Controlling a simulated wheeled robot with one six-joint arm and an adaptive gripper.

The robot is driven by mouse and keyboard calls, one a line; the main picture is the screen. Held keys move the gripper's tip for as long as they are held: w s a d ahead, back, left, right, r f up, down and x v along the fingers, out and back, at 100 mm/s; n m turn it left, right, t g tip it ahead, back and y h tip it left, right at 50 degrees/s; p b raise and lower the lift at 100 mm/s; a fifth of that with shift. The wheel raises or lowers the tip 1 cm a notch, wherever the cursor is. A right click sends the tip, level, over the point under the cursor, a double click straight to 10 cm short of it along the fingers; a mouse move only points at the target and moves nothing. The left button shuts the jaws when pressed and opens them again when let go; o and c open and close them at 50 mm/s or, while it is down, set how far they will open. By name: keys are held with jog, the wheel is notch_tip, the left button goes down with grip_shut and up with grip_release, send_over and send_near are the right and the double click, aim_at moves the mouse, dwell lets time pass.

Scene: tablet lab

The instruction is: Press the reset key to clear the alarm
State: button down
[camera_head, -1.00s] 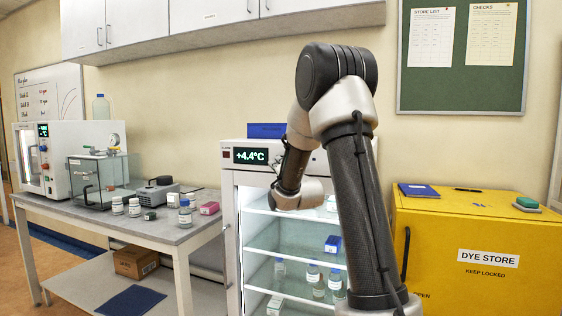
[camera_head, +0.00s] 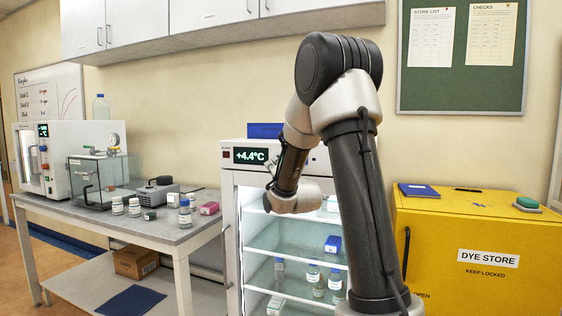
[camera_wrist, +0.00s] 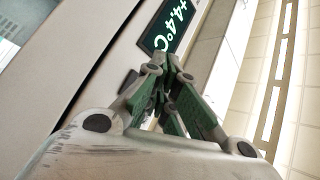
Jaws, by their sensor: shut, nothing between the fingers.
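The white fridge (camera_head: 234,172) has a top panel with a lit display (camera_head: 258,155) reading +4.4°C. The display also shows, tilted, in the wrist view (camera_wrist: 168,26). In that view a small dark raised piece (camera_wrist: 128,82) sits on the panel past the °C end of the display. It may be the reset key, but no label is readable. My gripper (camera_wrist: 170,62) is shut and empty, its fingertips near the panel by the display's end. I cannot tell whether they touch. In the head view my gripper is mostly hidden by my wrist.
A small dark-red square (camera_head: 226,155) sits left of the display. A blue item (camera_head: 265,130) lies on the fridge top. A yellow cabinet (camera_head: 480,235) stands at right, a bench (camera_head: 130,222) at left.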

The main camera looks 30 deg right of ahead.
jog(key=shift+s+a, duration=1.05)
jog(key=shift+a, duration=0.2)
jog(key=shift+f, duration=0.1)
jog(key=s+f+n+g+y, duration=0.1)
jog(key=s+f+n+g, duration=0.2)
jog(key=f, duration=0.5)
jog(key=s+f+n+g, duration=0.1)
jog(key=f+n+g, duration=0.1)
jog(key=f+g, duration=0.45)
jog(key=s+a+f+n+g, duration=0.3)
jog(key=s+f+g, duration=0.15)
jog(key=s, duration=0.55)
jog(key=s+a+r+n, duration=0.1)
jog(key=s+r, duration=0.1)
jog(key=s, duration=0.6)
jog(key=s+a+r+n+g+y, duration=0.1)
jog(key=s+a+r+n, duration=0.1)
jog(key=s, duration=0.7)
jog(key=s+a+r+n+g, duration=0.1)
jog(key=s+r, duration=0.3)
jog(key=s, duration=0.4)
jog(key=shift+s+a+r+n+y, duration=0.2)
jog(key=shift+a+n+y, duration=0.2)
jog(key=shift+a+n, duration=0.2)
